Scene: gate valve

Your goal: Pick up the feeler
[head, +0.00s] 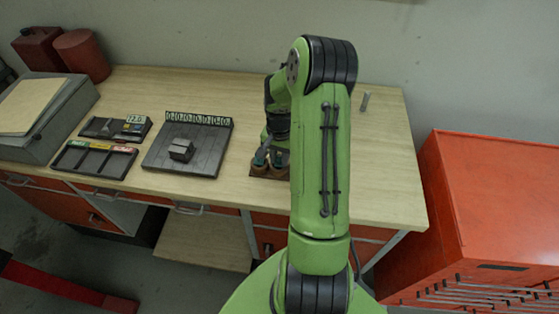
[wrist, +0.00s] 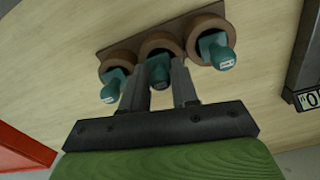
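A brown rack with three ring-shaped holders (wrist: 120,42) stands on the bench and holds teal-handled tools. In the wrist view these are a left one (wrist: 114,86), a middle one (wrist: 159,72) and a right one (wrist: 217,51). Each seems to bear a small pale label, too small to read, so I cannot tell which is the feeler. My gripper (wrist: 160,84) is open, its fingers on either side of the middle tool, with no clear contact. In the head view my arm hides part of the rack (head: 259,172) and most of the gripper.
On the wooden bench (head: 385,160), a dark board with a row of number tags (head: 205,150) lies left of the rack. Two dark trays (head: 95,160) (head: 115,127) lie farther left. A red cabinet (head: 490,200) stands right of the bench.

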